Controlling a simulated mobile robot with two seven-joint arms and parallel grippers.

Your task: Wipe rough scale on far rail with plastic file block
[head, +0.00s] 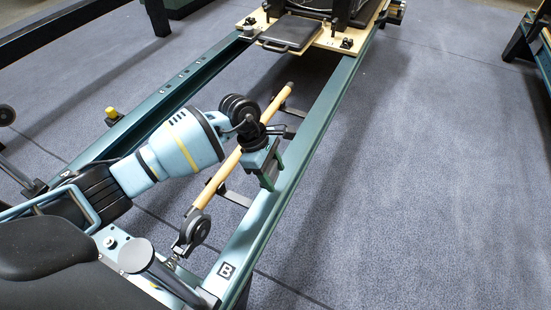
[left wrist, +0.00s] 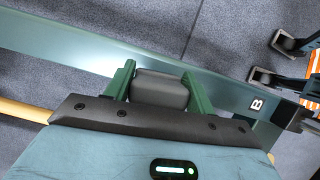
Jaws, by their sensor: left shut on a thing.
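My left gripper (head: 271,173) is shut on a grey plastic file block (left wrist: 160,88), which sits between its two green fingers in the left wrist view. In the head view the block is hidden by the gripper. The far rail (head: 322,118) is the long teal beam on the right of the frame. The gripper is over its inner edge, and the rail (left wrist: 60,48) passes just beyond the block in the left wrist view. I cannot tell if block and rail touch. No rough scale stands out clearly; a pale bright patch on the rail may be glare. My right gripper is not in view.
A wooden bar (head: 225,178) runs between the rails under my arm. The near rail (head: 165,92) has a yellow-topped knob (head: 112,114) beside it. A wooden platform with a dark pad (head: 290,33) spans the far end. Carpet right of the far rail is clear.

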